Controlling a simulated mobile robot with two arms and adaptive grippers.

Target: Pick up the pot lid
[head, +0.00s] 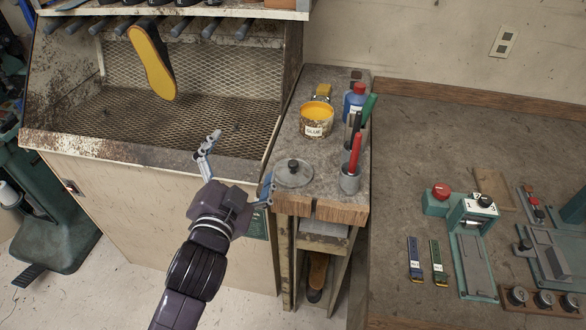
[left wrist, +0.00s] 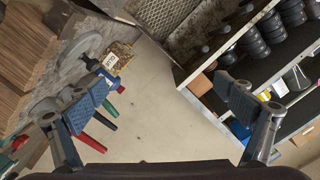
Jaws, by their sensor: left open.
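The pot lid (head: 298,180) is a round grey disc with a dark knob. It lies flat near the front of the narrow bench in the head view. My left gripper (head: 240,161) is open and empty, just left of the lid, with one finger near the bench's left edge. Its two spread fingers with blue pads also show in the left wrist view (left wrist: 167,88). The glue pot (head: 315,130) stands open behind the lid, with yellow glue inside. My right gripper is not in view.
A metal cup (head: 349,181) with a red-handled tool stands right of the lid. A blue bottle (head: 354,101) with a red cap stands behind. A mesh-floored booth (head: 200,120) with a hanging yellow sole (head: 152,64) is on the left. A workbench (head: 400,190) with fixtures is on the right.

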